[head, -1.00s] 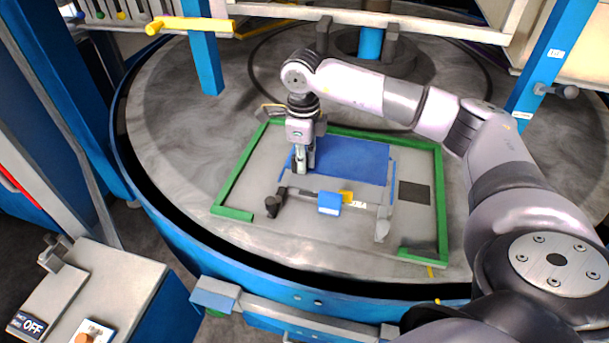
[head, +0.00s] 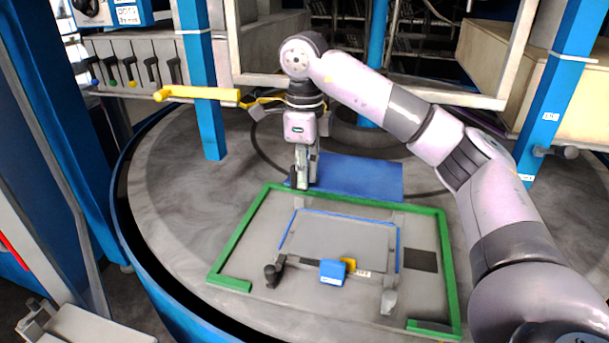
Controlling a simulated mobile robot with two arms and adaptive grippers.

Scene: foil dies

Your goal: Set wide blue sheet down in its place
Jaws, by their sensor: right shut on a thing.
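The wide blue sheet (head: 357,174) is a flat blue rectangle in the head view. It lies across the far edge of the green frame (head: 230,243), mostly beyond it. My right gripper (head: 303,184) points down and is shut on the sheet's left end. Whether the sheet touches the surface below is hard to tell. Inside the green frame, thin blue strips (head: 345,216) edge a bare grey rectangle on its far, left and right sides. My left gripper is not in view.
A blue block (head: 333,272) with a yellow part sits on a bar at the near side of the bare rectangle, between two small posts. A dark square (head: 421,260) lies to the right. A yellow handle (head: 198,94) and blue posts (head: 201,80) stand behind.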

